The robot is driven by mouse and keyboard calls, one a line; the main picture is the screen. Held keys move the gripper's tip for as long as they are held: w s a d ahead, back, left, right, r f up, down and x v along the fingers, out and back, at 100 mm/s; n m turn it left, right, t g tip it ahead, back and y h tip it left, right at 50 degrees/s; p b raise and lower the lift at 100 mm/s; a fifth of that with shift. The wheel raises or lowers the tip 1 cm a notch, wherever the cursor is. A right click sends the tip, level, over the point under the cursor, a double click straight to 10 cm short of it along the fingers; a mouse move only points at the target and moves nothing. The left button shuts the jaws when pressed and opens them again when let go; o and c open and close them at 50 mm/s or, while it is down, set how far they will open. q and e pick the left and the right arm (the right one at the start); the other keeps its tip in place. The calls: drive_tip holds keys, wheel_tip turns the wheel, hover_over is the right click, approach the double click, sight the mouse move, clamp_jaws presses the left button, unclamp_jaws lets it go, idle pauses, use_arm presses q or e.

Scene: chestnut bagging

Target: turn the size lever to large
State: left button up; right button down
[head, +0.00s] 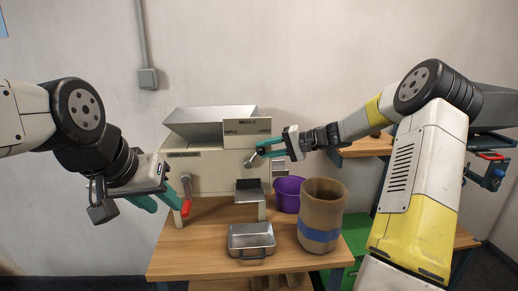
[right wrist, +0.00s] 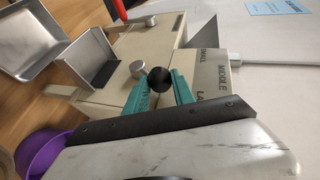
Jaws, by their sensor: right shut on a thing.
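The beige machine (head: 205,172) stands on the wooden table with a metal hopper on top. Its size lever ends in a round black knob (right wrist: 160,80), seen in the right wrist view. My right gripper (right wrist: 163,88) has its teal fingers on both sides of this knob, shut on it. In the head view the right gripper (head: 258,157) is at the machine's upper right front, hiding the lever. The size label (right wrist: 208,80) reads small, middle and a partly hidden third word. I cannot tell the lever's setting. My left gripper (head: 163,203) is open and empty, left of the machine.
A red-handled crank (head: 186,198) is close to my left gripper. A metal tray (head: 252,241) lies in front of the machine's chute (head: 250,190). A purple bucket (head: 288,194) and a brown paper bag (head: 321,210) with a blue band stand to the right.

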drive_tip(key=shift+f, duration=0.2)
idle(0.3)
drive_tip(key=c, duration=1.1)
unclamp_jaws()
drive_tip(key=shift+v, duration=3.9)
